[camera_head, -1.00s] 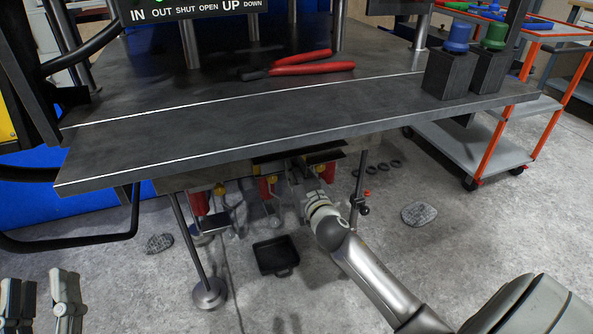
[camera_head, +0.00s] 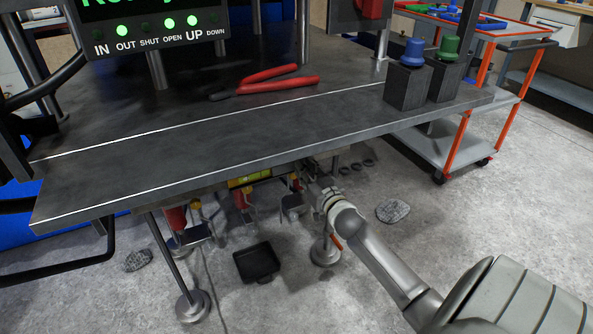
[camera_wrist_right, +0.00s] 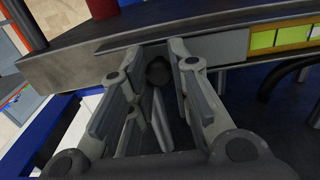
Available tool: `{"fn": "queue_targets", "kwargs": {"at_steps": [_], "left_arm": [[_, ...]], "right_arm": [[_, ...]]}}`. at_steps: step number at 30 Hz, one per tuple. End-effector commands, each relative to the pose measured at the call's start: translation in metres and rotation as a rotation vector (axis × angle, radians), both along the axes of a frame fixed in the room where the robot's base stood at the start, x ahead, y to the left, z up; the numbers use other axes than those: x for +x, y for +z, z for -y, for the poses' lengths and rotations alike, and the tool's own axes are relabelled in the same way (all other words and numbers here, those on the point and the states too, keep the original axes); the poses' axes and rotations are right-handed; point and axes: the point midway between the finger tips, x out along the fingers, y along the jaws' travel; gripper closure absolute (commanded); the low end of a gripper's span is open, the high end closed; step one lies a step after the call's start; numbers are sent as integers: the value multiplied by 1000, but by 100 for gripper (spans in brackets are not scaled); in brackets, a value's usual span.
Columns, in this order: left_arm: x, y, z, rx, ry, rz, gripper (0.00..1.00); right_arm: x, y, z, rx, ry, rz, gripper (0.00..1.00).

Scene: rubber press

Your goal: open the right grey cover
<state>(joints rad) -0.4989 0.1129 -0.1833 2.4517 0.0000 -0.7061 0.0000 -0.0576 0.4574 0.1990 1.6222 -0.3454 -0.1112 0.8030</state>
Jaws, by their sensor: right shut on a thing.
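My right gripper (camera_head: 312,175) reaches under the front edge of the dark press table (camera_head: 240,125) in the head view. The gripper is shut on what looks like the right grey cover (camera_wrist_right: 225,46), whose grey face shows beside the right finger. The fingers and the table edge hide most of the cover, so I cannot tell how far it is open. My left gripper is not in view.
Yellow-green labels (camera_head: 250,179) show under the table edge, left of my gripper. Red-handled pliers (camera_head: 275,84) and dark blocks with blue (camera_head: 413,52) and green (camera_head: 444,47) knobs are on the table.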

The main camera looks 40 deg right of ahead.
Motion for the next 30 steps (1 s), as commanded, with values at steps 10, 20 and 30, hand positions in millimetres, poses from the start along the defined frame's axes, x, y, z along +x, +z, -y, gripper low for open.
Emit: {"fn": "queue_targets", "kwargs": {"at_steps": [10,20,30], "left_arm": [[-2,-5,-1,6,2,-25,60],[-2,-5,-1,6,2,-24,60],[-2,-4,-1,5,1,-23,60]], "right_arm": [[-1,0,4,1,-1,0,100],[-1,0,3,1,0,0,58],[-11,-1,1,2,0,-1,58]]}}
